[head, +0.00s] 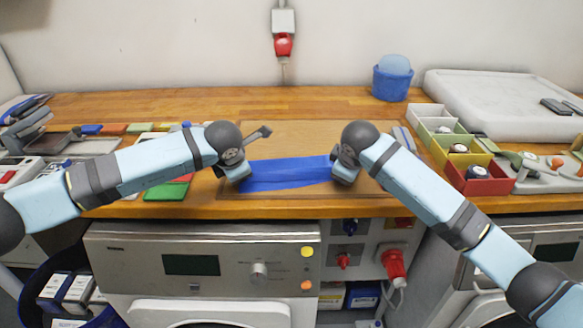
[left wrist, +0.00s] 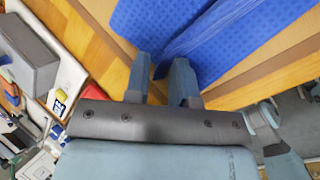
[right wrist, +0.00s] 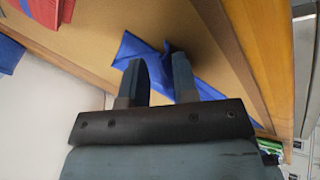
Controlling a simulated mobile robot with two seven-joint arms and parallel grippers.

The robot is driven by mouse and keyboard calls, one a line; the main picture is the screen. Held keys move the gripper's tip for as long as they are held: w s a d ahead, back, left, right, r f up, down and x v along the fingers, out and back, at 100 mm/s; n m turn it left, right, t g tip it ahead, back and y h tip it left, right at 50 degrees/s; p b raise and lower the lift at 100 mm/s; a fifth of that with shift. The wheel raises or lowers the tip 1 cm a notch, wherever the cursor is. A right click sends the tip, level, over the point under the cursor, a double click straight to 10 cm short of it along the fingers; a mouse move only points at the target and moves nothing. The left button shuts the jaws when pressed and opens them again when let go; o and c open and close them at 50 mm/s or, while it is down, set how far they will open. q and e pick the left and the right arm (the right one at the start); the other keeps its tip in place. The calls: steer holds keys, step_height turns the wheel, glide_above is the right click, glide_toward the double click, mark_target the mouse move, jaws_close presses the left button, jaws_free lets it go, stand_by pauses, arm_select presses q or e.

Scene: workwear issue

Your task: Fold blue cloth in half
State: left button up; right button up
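The blue cloth (head: 288,174) lies as a narrow strip on a brown board (head: 290,136) near the table's front edge. My left gripper (head: 240,174) is at its left end and my right gripper (head: 343,172) at its right end. In the left wrist view the cloth (left wrist: 215,35) has a dotted pattern, with an edge or crease running across it. The left fingers (left wrist: 161,72) stand apart at its border. In the right wrist view the right fingers (right wrist: 158,75) stand apart, with a raised bit of cloth (right wrist: 128,50) by their tips. Arms hide the cloth's ends.
Several coloured bins (head: 474,178) stand to the right, near a white tray (head: 490,95). A blue bucket (head: 391,82) is at the back. Colored folded items (head: 168,190) and tools lie left. The wooden table (head: 170,105) is clear behind the board.

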arm_select(q)
steer(key=o, duration=0.3)
arm_select(e)
steer(key=shift+o, duration=1.3)
arm_select(q)
steer(key=shift+o, duration=0.3)
steer(key=shift+s+d, duration=0.1)
arm_select(e)
steer(key=shift+s+a, duration=0.1)
